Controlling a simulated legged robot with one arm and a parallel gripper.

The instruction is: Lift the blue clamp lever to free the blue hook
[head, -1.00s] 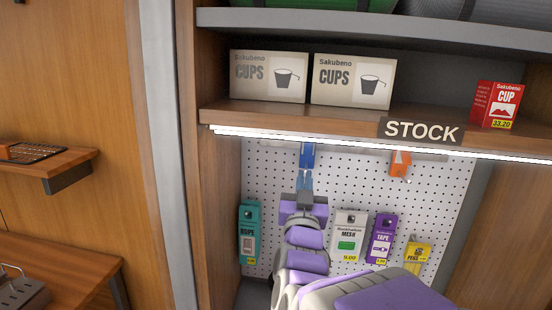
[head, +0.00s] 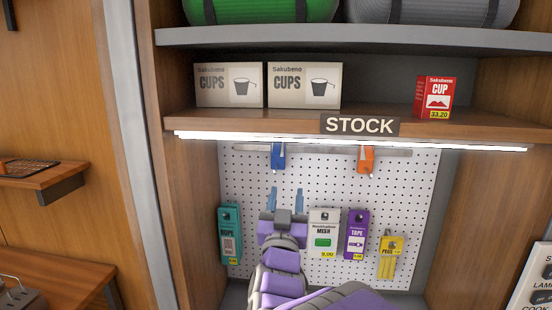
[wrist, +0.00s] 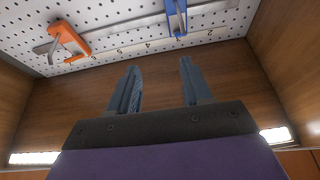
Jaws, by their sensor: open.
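The blue clamp lever (head: 278,156) hangs at the left part of a metal rail under the STOCK shelf. It also shows at the top of the wrist view (wrist: 177,18). The blue hook is too small to tell apart from the lever. My gripper (head: 286,200) is below the blue lever in the head view, fingers pointing up. In the wrist view its two blue-grey fingers (wrist: 159,68) are spread with nothing between them. They are apart from the lever.
An orange clamp (head: 366,160) hangs right of the blue one on the rail (head: 325,150). Below hang rope (head: 230,236), mesh (head: 324,234), tape (head: 356,235) and pegs (head: 391,258) packs on the pegboard. The lit STOCK shelf (head: 280,124) overhangs.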

